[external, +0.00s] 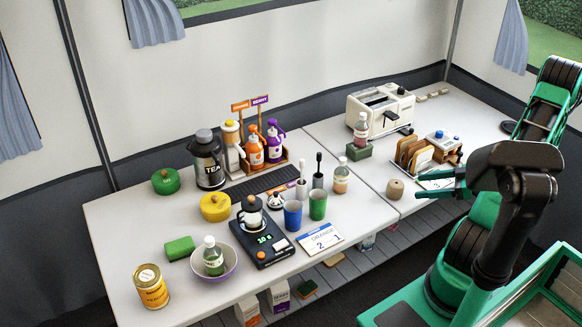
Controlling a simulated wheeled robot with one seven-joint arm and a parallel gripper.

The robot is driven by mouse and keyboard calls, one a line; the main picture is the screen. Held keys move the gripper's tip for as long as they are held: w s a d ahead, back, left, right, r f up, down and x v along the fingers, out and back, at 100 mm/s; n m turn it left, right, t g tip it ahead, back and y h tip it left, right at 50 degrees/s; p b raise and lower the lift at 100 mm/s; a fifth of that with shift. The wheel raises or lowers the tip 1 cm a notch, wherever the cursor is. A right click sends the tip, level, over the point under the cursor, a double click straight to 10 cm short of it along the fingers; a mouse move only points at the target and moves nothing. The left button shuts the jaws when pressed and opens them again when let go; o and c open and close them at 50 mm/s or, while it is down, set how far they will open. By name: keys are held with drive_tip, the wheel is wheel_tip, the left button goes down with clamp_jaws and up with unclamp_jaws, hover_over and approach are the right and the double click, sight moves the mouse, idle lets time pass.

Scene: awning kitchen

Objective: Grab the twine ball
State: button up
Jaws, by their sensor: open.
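The twine ball (395,188) looks like a small tan, rounded lump with a dark spot on top. It sits on the white table near its front edge, right of the seam between the two table sections. My gripper (421,184) is just to the right of it, with its green fingers pointing left toward the ball. The fingers are open and look empty, and a small gap shows between their tips and the ball. The exact height of the fingers over the table is hard to tell.
A toast rack (414,154) stands close behind my gripper, with a white toaster (381,108) farther back. A card (436,181) lies partly under the fingers. A clear bottle (341,177), a green cup (318,205) and a number card (320,239) are to the left.

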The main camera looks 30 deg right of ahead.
sight(403, 186)
drive_tip(key=shift+w+d, duration=0.1)
drive_tip(key=shift+d, duration=0.1)
drive_tip(key=shift+w+a+f, duration=0.1)
drive_tip(key=shift+w+a, duration=0.1)
drive_tip(key=shift+w, duration=0.05)
drive_tip(key=x, duration=1)
drive_tip(key=shift+w+d+r, duration=0.1)
drive_tip(key=shift+w+r, duration=0.1)
drive_tip(key=shift+c, duration=0.5)
drive_tip(key=c, duration=1)
